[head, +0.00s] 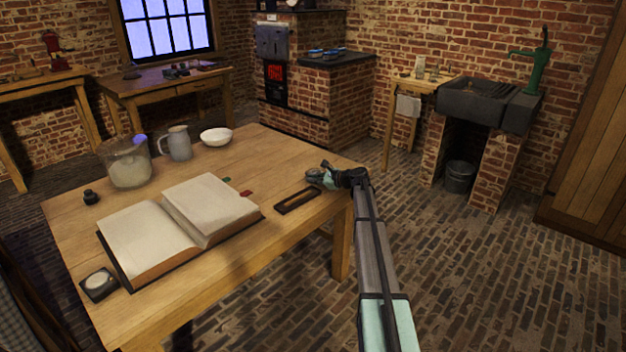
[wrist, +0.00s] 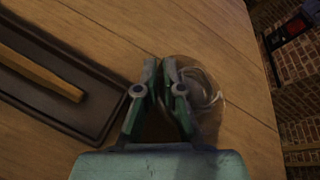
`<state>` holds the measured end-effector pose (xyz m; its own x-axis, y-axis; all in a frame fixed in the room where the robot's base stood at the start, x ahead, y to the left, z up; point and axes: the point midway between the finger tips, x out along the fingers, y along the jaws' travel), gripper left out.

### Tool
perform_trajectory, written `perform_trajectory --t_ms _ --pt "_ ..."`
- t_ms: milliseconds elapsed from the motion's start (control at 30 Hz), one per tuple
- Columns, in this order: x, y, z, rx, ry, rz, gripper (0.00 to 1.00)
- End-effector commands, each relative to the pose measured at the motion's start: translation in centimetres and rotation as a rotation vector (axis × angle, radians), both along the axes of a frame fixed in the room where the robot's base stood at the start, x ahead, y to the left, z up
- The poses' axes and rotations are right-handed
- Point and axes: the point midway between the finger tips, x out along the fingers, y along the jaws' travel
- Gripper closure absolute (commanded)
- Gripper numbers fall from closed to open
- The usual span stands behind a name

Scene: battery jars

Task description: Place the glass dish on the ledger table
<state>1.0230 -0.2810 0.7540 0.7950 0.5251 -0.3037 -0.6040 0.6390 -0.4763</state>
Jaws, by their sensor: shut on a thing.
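The ledger table (head: 290,160) is a wooden table with a large open book on it. My gripper (head: 325,176) is at the table's right edge, low over the top. In the wrist view my gripper (wrist: 163,72) has its fingers close together, shut on the near rim of a clear round glass dish (wrist: 206,92). The dish sits over the wooden tabletop, near the table's edge. It shows only faintly in the head view at the fingertips. I cannot tell whether its base touches the wood.
A dark tray with a wooden stick (head: 297,201) lies just left of my gripper. The open book (head: 215,205), a glass jar (head: 128,163), a grey jug (head: 179,143) and a white bowl (head: 216,136) stand farther left. Bare wood lies behind the tray.

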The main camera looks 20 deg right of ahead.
Motion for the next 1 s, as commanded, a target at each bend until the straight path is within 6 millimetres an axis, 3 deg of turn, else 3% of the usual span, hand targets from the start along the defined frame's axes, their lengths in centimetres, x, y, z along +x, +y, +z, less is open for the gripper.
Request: perform_trajectory --t_ms 233,267,300,667,1000 --pt "0.0 0.0 0.0 0.000 -0.001 -0.001 1.00" --pt "0.0 0.0 -0.1 0.000 0.000 0.000 0.86" --pt "0.0 0.0 0.0 0.000 0.000 0.000 0.82" --pt "-0.2 -0.1 0.1 -0.001 0.000 -0.001 0.82" --pt "-4.1 -2.6 1.6 -0.001 -0.002 -0.003 0.82"
